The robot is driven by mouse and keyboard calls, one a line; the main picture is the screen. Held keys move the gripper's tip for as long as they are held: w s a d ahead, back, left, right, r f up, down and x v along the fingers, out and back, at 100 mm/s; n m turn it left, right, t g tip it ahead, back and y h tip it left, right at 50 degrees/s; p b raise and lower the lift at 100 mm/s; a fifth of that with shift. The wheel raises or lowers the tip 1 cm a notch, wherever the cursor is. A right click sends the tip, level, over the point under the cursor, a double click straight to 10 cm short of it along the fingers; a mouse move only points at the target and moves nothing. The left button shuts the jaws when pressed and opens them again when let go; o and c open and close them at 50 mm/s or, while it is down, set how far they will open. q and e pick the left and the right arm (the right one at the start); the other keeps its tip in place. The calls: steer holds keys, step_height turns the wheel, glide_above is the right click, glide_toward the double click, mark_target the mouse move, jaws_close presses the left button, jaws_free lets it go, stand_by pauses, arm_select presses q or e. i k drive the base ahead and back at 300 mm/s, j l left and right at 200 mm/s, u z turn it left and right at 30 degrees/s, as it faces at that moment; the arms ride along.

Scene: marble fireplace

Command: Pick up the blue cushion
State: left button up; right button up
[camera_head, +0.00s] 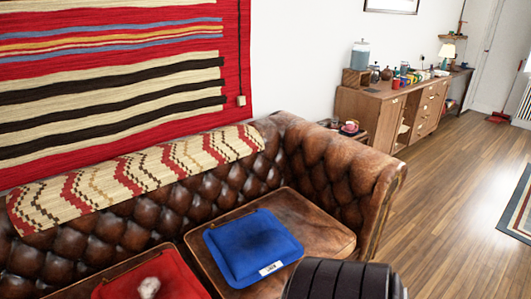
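The blue cushion (252,247) lies flat on the right seat of a brown leather sofa (332,165). It has a small white label on its front edge. Its top is bare and most of it is visible. Neither my left nor my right gripper can be made out in the head view.
A red cushion (150,278) with a whitish object (149,288) on it lies on the seat to the left. A patterned throw (140,180) covers the sofa back. A wooden sideboard (392,115) stands beyond the sofa arm. Wooden floor (440,215) is open at the right.

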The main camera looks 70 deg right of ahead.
mark_target(247, 248)
steer(key=k+j+z, duration=0.1)
steer(key=z, duration=1.85)
steer(key=i+l+u, duration=0.2)
steer(key=l, duration=0.7)
steer(key=k, duration=0.1)
